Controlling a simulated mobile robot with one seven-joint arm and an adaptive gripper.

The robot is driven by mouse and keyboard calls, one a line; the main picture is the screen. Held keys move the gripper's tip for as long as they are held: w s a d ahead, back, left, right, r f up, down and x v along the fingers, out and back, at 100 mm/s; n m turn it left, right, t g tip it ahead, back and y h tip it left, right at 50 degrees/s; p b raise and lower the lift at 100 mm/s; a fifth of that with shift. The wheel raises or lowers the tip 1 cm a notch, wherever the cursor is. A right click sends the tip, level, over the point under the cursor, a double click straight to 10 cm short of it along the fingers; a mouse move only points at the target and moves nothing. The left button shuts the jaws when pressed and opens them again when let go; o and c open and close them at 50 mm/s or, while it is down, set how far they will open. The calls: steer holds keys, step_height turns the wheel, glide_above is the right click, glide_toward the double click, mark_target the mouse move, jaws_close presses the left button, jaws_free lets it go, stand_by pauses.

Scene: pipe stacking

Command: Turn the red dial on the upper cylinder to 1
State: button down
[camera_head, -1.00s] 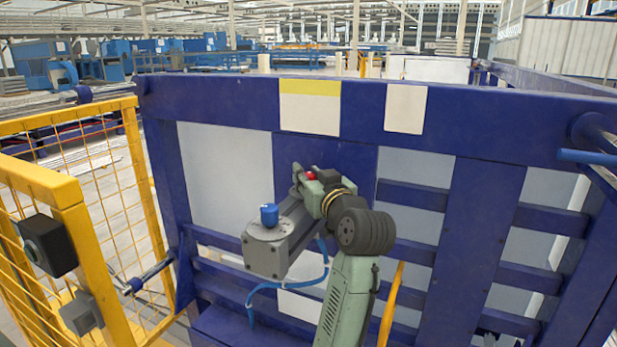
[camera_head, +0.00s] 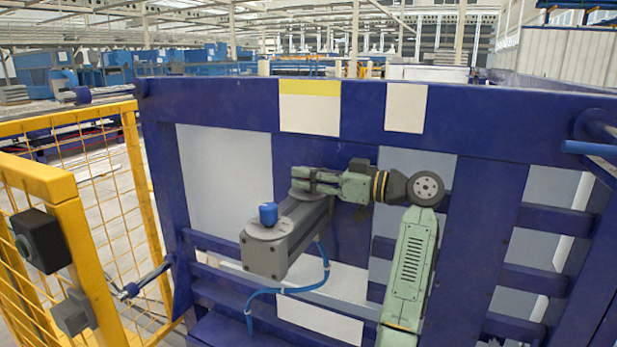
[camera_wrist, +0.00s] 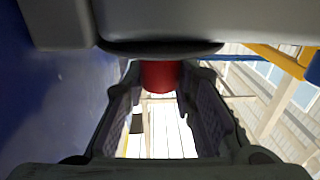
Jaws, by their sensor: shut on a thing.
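The grey cylinder (camera_head: 285,245) is a box-like body mounted on the blue frame, with a blue dial (camera_head: 268,214) on its near end. My gripper (camera_head: 302,181) is at the cylinder's far end, lying nearly level and reaching in from the right. In the wrist view the red dial (camera_wrist: 160,75) sits between the two fingers of my gripper (camera_wrist: 160,90), under a grey round plate. The fingers are shut on it. In the head view the red dial is hidden by my gripper. I cannot read any number marks.
A blue frame (camera_head: 220,103) with grey panels stands behind the cylinder. A yellow mesh fence (camera_head: 120,190) is at the left. A blue hose (camera_head: 290,290) hangs below the cylinder. Open space lies left of the cylinder.

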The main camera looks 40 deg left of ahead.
steer(key=shift+n+g+h, duration=0.3)
steer(key=shift+n+g, duration=0.2)
steer(key=shift+g, duration=0.2)
steer(key=c, duration=1.3)
jaws_free()
steer(key=shift+t, duration=0.3)
